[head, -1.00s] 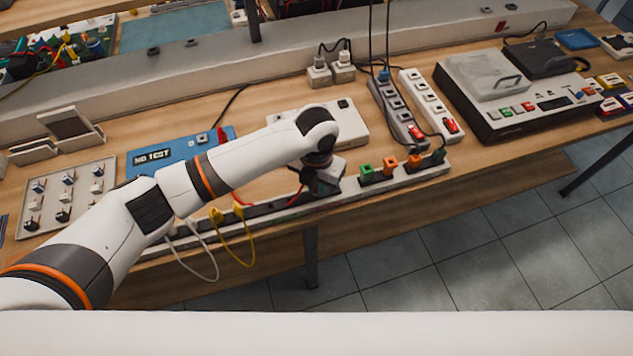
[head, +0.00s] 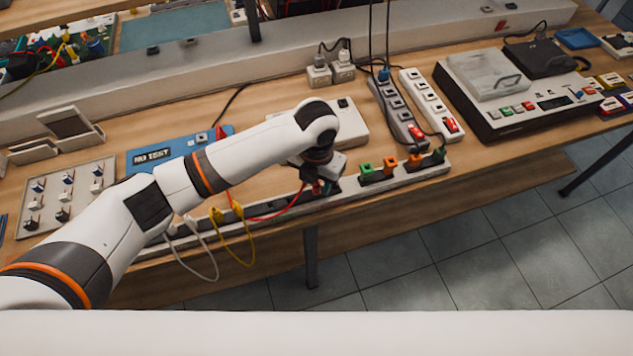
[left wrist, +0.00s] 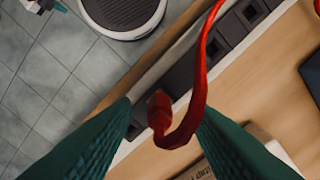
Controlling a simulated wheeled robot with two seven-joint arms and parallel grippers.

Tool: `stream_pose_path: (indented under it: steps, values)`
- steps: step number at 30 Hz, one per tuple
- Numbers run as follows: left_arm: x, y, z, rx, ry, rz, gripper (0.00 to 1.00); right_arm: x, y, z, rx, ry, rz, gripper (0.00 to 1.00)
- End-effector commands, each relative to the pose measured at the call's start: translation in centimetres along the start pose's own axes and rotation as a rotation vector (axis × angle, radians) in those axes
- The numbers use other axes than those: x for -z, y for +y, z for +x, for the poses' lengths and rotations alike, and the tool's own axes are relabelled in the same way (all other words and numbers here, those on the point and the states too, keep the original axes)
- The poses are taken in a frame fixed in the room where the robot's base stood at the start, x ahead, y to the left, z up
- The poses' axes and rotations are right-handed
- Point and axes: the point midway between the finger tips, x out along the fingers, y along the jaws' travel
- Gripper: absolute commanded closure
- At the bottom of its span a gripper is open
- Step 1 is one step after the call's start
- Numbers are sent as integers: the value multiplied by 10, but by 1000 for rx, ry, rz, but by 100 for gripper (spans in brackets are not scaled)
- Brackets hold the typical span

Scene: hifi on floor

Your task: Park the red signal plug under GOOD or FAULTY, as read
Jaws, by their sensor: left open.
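The red signal plug (left wrist: 160,112) shows in the left wrist view between the two green fingers of my left gripper (left wrist: 165,125), over or on a dark socket strip (left wrist: 180,78). I cannot tell whether it is seated. Its red cable (left wrist: 203,60) loops over it, and in the head view the cable (head: 275,216) curves to the left. My left gripper (head: 324,187) is open, low at the front strip (head: 345,192), and partly hidden by its wrist. A blue tester (head: 180,160) has a display reading "NO TEST". No GOOD or FAULTY label is readable. My right gripper is not in view.
Green and orange plugs (head: 391,165) stand in the strip to the right of my left gripper. Yellow (head: 237,212) and white (head: 193,227) leads hang over the front edge to the left. Power strips (head: 398,112) and a white device (head: 510,95) stand farther right.

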Motion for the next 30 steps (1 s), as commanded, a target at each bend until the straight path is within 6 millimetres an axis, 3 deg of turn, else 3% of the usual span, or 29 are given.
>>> stream_pose_path:
  steps: [9,15,22,30]
  values:
    - [1,0,-66,1,5,2,59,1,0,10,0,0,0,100]
    - [0,0,-97,1,2,1,59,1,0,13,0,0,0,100]
    - [0,0,-113,0,-1,0,59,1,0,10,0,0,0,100]
    - [0,0,-129,1,-1,0,59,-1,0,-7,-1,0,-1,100]
